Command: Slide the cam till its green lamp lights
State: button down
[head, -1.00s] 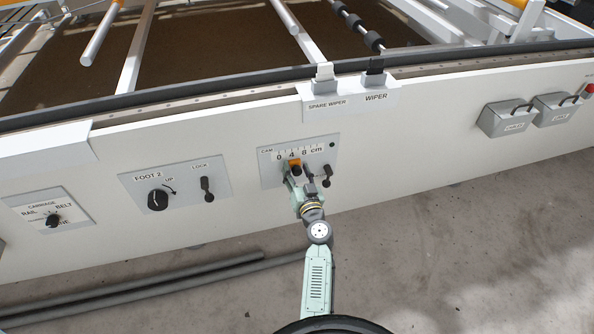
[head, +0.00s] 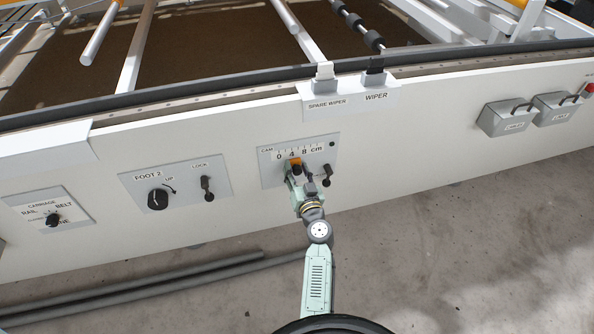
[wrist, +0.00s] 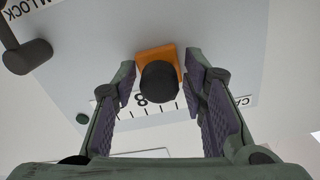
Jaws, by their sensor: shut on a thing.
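The cam slider is an orange block (head: 295,163) with a black round knob (wrist: 160,82). It sits just under the 4 on the cam panel's (head: 268,178) 0-4-8 cm scale. My gripper (head: 303,177) reaches up to it from below. In the wrist view its two fingers (wrist: 162,88) stand either side of the block and knob, shut on the slider; the exact contact is hard to see. The cam lamp (head: 332,144) at the panel's upper right is dark; it shows dark green and unlit in the wrist view (wrist: 82,118).
A black lock lever (head: 327,170) stands close right of my gripper, also in the wrist view (wrist: 27,56). Left are the FOOT 2 knob (head: 158,199) and its lock lever (head: 207,184). Grey pipes (head: 165,281) lie on the floor.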

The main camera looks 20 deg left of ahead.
jog(key=shift+w+d+f+b, duration=0.25)
jog(key=shift+d+b, duration=0.15)
jog(key=shift+b, duration=0.4)
jog(key=shift+w+d+r, duration=0.1)
jog(key=shift+d+r, duration=0.05)
jog(key=shift+r, duration=0.1)
jog(key=c, duration=1.3)
grip_release()
jog(key=v, duration=1.2)
